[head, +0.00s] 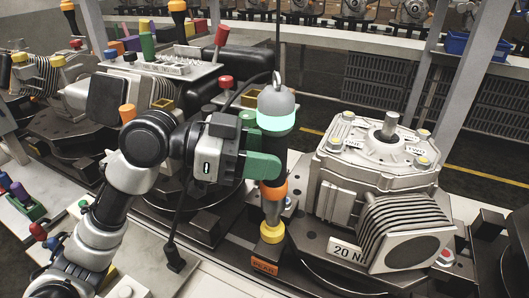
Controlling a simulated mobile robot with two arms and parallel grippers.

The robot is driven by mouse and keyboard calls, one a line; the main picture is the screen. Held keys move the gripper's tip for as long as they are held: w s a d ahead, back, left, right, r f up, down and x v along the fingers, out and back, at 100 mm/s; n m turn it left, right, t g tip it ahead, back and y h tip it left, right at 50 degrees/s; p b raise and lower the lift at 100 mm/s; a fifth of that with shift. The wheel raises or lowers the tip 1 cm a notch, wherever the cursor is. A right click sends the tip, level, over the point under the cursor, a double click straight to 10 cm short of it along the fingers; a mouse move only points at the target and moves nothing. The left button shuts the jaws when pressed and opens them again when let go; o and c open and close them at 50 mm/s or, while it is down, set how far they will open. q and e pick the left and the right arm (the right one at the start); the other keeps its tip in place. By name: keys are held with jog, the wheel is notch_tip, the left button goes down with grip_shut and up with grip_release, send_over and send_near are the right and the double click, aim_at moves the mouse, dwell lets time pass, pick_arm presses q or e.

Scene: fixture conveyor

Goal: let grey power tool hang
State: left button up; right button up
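The grey power tool (275,101) hangs upright on a dark cable from above. It has a grey cap, a glowing pale green ring, a black body, an orange collar and a yellow lower end. My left gripper (266,163), with green fingers, reaches in from the left and is shut around the tool's black body. The far finger is largely hidden. The yellow end is low over the dark fixture plate; I cannot tell whether it touches. My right gripper is not in view.
A grey gearbox (375,155) with a ribbed motor stands close on the right, on a fixture marked 20 N. Another dark fixture with machine parts (110,100) is behind my arm.

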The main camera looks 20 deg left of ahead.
pick_arm(q)
jog(key=shift+o, duration=0.2)
jog(key=o, duration=0.5)
jog(key=shift+f, duration=0.1)
jog(key=shift+a, duration=0.1)
